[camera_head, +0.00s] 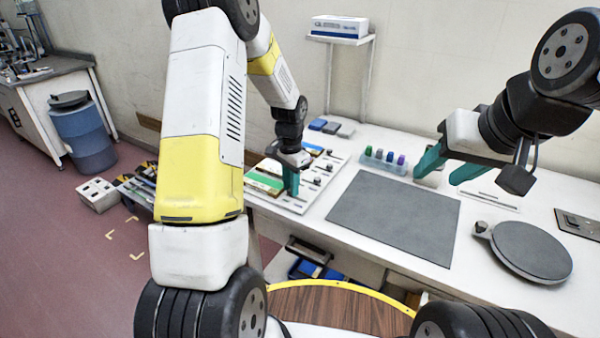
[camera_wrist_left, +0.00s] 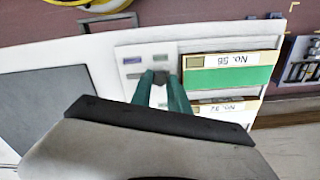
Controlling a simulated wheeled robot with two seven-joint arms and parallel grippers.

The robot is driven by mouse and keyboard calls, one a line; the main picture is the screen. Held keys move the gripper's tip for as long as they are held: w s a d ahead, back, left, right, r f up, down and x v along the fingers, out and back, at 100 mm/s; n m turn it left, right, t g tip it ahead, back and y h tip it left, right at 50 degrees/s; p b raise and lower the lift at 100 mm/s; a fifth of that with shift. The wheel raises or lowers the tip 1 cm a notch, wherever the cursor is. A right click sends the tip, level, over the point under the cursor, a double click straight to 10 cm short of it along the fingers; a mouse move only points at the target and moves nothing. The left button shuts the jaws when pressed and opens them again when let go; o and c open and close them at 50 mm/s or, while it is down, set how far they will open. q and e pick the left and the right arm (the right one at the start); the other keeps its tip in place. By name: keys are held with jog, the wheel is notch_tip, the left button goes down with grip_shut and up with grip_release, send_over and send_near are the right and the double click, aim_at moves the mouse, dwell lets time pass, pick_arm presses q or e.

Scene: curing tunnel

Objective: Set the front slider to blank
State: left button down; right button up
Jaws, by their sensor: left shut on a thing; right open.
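A white slider panel (camera_head: 313,194) lies on the bench's left part, with coloured strips on its left side and small dark knobs (camera_head: 317,181) on its right side. My left gripper (camera_head: 291,190) points down at the panel's near part. In the left wrist view its green fingers (camera_wrist_left: 161,85) are shut on a dark slider knob (camera_wrist_left: 160,76), mostly hidden between them. Small labels show beside it, too small to read. A green strip marked "No. 56" (camera_wrist_left: 230,74) and a strip marked "No. 32" lie alongside. My right gripper (camera_head: 436,172) is open and empty above the bench's right part.
A dark grey mat (camera_head: 395,217) lies right of the panel. Behind it stands a rack of coloured pieces (camera_head: 385,162). A round grey plate (camera_head: 531,249) sits at the right. Open drawers are below the bench.

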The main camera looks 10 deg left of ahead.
aim_at(297, 198)
pick_arm(q)
jog(key=shift+s+d, duration=0.3)
jog(key=shift+d, duration=0.65)
jog(key=c, duration=1.3)
grip_release()
jog(key=shift+o, duration=0.2)
jog(key=shift+r, duration=0.1)
notch_tip(297, 198, up, 8)
